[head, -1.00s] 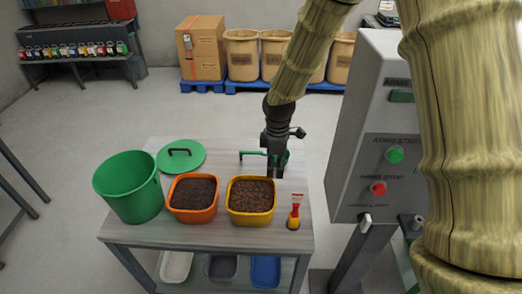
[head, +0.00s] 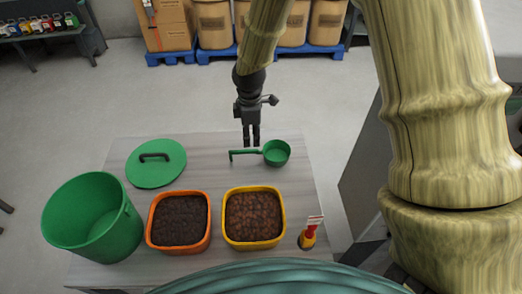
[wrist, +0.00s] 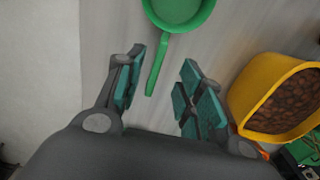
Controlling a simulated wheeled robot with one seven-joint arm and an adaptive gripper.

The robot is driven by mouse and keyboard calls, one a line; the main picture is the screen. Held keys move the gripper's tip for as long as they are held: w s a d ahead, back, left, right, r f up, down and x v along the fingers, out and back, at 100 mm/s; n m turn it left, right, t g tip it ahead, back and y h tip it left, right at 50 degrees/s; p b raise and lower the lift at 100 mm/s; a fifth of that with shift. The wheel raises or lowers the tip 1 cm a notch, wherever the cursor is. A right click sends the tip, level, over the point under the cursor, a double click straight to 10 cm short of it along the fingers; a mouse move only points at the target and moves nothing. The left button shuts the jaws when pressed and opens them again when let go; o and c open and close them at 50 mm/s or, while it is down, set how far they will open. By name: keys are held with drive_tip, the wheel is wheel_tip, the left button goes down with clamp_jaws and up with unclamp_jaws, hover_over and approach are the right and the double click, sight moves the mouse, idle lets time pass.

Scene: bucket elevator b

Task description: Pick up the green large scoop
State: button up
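The green large scoop (head: 275,153) lies on the grey table near its far edge, with its cup to the right and its handle pointing left in the head view. My gripper (head: 251,143) is just above and behind the handle. In the wrist view the scoop (wrist: 156,66) has its cup at the top and its handle reaching down toward the space between my fingers. My gripper (wrist: 158,88) is open there, fingers well apart, with nothing held. The exact height of my fingers above the handle cannot be told.
A yellow tub (head: 282,233) of brown pieces and an orange tub (head: 155,232) of dark material stand nearer on the table. A green bucket (head: 92,215), a green lid (head: 155,163) and a small red-and-yellow item (head: 308,236) are also there. The table (head: 210,148) is bare left of the scoop.

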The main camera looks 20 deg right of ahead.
sight(252, 149)
drive_tip(key=f, duration=0.1)
drive_tip(key=w+f, duration=0.1)
drive_tip(key=f, duration=0.1)
drive_tip(key=shift+f+p, duration=0.3)
drive_tip(key=shift+s+f+p, duration=0.25)
drive_tip(key=shift+s+p, duration=0.4)
drive_tip(key=shift+s, duration=0.05)
drive_tip(key=f, duration=0.1)
drive_tip(key=f+p, duration=0.1)
drive_tip(key=f, duration=0.1)
drive_tip(key=shift+w, duration=0.35)
drive_tip(key=shift+s+f+p, duration=0.2)
drive_tip(key=shift+f+p, duration=0.1)
drive_tip(key=shift+f, duration=0.3)
drive_tip(key=shift+w, duration=0.1)
clamp_jaws()
